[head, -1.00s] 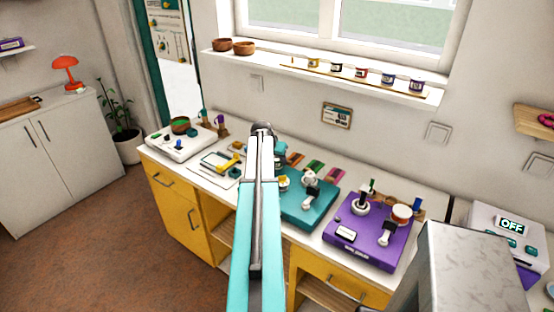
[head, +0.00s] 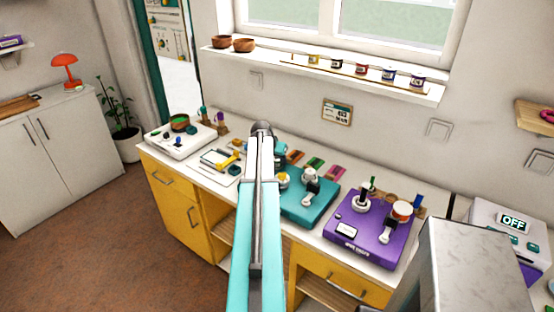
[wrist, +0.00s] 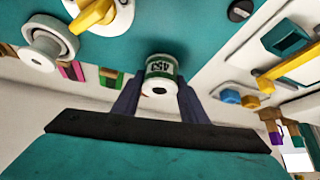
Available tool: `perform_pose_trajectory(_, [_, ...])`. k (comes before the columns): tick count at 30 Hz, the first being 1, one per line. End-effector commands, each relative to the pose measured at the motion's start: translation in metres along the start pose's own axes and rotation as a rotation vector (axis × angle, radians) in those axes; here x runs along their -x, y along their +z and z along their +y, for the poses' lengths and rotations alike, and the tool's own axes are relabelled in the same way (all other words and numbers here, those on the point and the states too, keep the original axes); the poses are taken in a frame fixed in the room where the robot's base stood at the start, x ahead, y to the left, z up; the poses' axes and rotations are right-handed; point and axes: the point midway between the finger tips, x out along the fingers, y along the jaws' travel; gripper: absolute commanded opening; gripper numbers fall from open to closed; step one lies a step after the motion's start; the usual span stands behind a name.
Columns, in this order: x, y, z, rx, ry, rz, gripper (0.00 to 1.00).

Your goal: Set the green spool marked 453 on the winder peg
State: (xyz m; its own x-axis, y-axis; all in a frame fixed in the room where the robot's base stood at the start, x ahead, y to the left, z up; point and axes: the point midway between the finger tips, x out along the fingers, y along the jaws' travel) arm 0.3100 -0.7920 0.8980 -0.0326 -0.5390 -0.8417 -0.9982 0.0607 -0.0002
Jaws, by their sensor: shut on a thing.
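My gripper (wrist: 160,92) is shut on the green spool (wrist: 160,72), a small white cylinder with a green band, marked 453, shown upside down in the wrist view. The spool is between the two dark fingers, over a teal board (wrist: 125,52). A white round fixture with a central post (wrist: 45,42) is at the left of the wrist view, apart from the spool. I cannot tell whether it is the winder peg. In the head view the teal board (head: 300,207) is partly behind my arm, which hides my gripper and the spool.
A yellow lever (wrist: 92,15) is near the white fixture. A purple board (head: 365,240) with fixtures stands right of the teal board, and a white board (head: 180,145) with a bowl stands at the left end. Blue and yellow parts (wrist: 240,98) lie on a white board beside the teal one.

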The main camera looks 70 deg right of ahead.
Motion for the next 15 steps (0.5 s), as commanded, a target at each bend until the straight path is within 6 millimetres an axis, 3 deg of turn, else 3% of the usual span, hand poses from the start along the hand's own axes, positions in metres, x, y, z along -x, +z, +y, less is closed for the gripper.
perform_pose_trajectory(13, [-0.0025, 0.0015, -0.0001, 0.000, 0.000, 0.001, 0.16])
perform_pose_trajectory(14, [-0.0025, 0.0015, -0.0001, 0.000, 0.000, 0.001, 0.44])
perform_pose_trajectory(15, [-0.0025, 0.0015, -0.0001, 0.000, 0.000, 0.001, 0.51])
